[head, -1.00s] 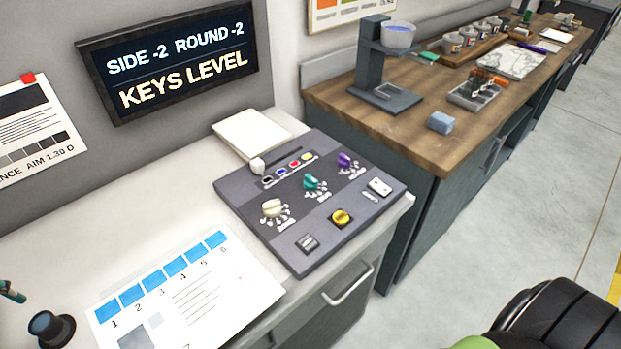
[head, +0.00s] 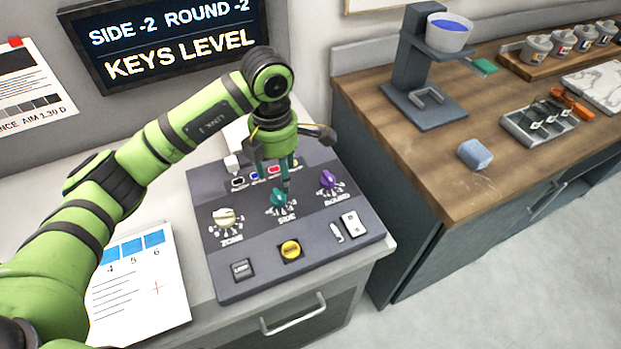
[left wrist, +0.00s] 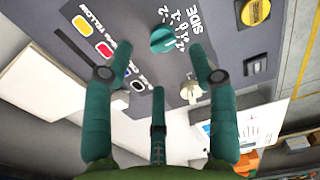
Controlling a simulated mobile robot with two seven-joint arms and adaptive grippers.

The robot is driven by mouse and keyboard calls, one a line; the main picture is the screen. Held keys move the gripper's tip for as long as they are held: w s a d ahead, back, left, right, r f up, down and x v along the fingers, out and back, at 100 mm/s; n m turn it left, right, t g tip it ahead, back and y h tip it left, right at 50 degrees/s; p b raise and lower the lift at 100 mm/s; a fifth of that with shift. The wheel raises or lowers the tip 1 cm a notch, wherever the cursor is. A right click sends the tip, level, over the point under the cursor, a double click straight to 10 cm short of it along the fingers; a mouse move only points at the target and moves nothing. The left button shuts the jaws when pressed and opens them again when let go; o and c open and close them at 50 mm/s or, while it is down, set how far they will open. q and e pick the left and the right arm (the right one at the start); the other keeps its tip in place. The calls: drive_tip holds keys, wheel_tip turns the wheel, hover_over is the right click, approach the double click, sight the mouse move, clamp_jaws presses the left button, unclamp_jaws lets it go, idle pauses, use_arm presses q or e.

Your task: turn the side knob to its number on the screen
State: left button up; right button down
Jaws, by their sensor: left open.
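The screen (head: 165,40) reads "SIDE -2 ROUND -2" and "KEYS LEVEL". The grey control panel (head: 265,267) lies on the white counter. Its teal side knob (head: 278,199) is in the middle, between the cream zone knob (head: 224,217) and the purple round knob (head: 327,180). My left gripper (head: 287,182) is open and empty, pointing down just above and behind the side knob. In the left wrist view the side knob (left wrist: 164,39) shows beyond the open fingers (left wrist: 160,70), not between them. Its exact pointer setting is too small to tell. My right gripper is not in view.
A yellow button (head: 291,250), a dark key (head: 242,270) and a white switch (head: 352,224) sit in front of the knobs. Coloured keys line the panel's back. A printed sheet (head: 150,285) lies left. A wooden counter (head: 420,165) with a stand stands right.

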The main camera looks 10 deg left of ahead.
sight(277, 194)
use_arm(q)
drive_tip(key=f, duration=0.1)
drive_tip(key=f+p, duration=0.1)
drive_tip(key=s+a+f, duration=0.1)
drive_tip(key=shift+a+f+p, duration=0.1)
drive_tip(key=shift+f+p, duration=0.2)
drive_tip(key=shift+p, duration=0.05)
wheel_tip(277, 194, down, 2)
drive_tip(key=shift+w+p, duration=0.15)
drive_tip(key=shift+p, duration=0.15)
drive_tip(key=shift+w+d+f, duration=0.1)
drive_tip(key=shift+d+f, duration=0.15)
drive_tip(key=shift+f, duration=0.25)
drive_tip(key=c, duration=1.2)
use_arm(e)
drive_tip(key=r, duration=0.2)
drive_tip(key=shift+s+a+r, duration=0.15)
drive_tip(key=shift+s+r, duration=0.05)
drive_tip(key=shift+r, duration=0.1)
